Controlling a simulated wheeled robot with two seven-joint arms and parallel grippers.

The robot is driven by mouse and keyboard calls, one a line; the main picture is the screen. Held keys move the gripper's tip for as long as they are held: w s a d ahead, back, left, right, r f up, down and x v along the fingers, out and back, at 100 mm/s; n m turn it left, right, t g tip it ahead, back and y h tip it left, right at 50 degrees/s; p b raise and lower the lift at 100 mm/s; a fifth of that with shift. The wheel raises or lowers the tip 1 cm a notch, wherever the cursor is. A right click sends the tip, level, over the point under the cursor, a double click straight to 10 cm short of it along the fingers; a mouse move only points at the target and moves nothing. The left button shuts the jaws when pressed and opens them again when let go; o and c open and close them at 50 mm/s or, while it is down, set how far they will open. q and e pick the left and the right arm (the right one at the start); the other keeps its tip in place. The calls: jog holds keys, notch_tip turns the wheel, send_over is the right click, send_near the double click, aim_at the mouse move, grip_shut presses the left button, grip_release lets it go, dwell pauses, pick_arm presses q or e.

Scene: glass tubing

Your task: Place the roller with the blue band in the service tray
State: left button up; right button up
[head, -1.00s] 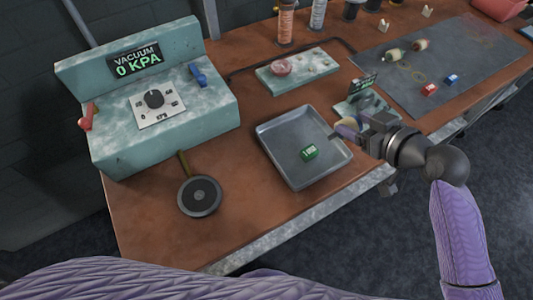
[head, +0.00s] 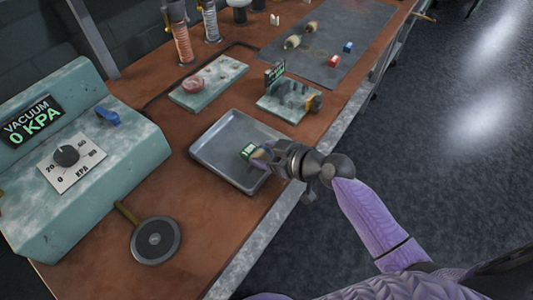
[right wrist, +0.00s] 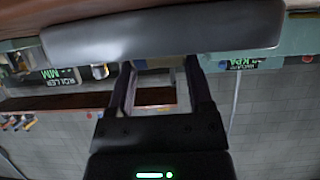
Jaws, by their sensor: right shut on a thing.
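The service tray (head: 197,151) is a shallow grey metal tray on the brown bench, left of my right gripper. My right gripper (head: 264,157) reaches over the tray's right side and is shut on a small tan and bluish roller (head: 259,161). The roller is mostly covered by the fingers, and I cannot tell whether it touches the tray floor. In the right wrist view, a blurred grey band, probably the tray's wall (right wrist: 160,36), hides the fingertips. My left gripper is not in view.
A teal vacuum console (head: 85,150) stands at the left, with a round black pad (head: 155,240) before it. A teal gauge stand (head: 285,98) is behind the tray, next to a teal plate (head: 208,85). A dark mat (head: 345,45) holds two rollers and small blocks.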

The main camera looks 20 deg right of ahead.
jog(key=o, duration=0.9)
jog(key=shift+f, duration=0.15)
jog(key=o, duration=0.4)
jog(key=shift+r, duration=0.3)
jog(key=p+v, duration=0.2)
jog(key=v, duration=1)
jog(key=s+d+f+m+g+h, duration=0.2)
jog(key=s+d+f+m+h, duration=0.15)
jog(key=f, duration=0.75)
jog(key=s+d+f+m+g+h, duration=0.25)
jog(key=s+f, duration=0.25)
jog(key=f, duration=0.6)
jog(key=s+a+f+g, duration=0.1)
jog(key=s+a+f, duration=0.1)
jog(key=s+f, duration=0.2)
jog(key=s+a+f+g+h, duration=0.1)
jog(key=s+f, duration=0.3)
jog(key=s, duration=0.6)
jog(key=s+a+f+n+g+h, duration=0.1)
jog(key=s+a+f+g, duration=0.2)
jog(key=s, duration=0.4)
jog(key=shift+f, duration=0.4)
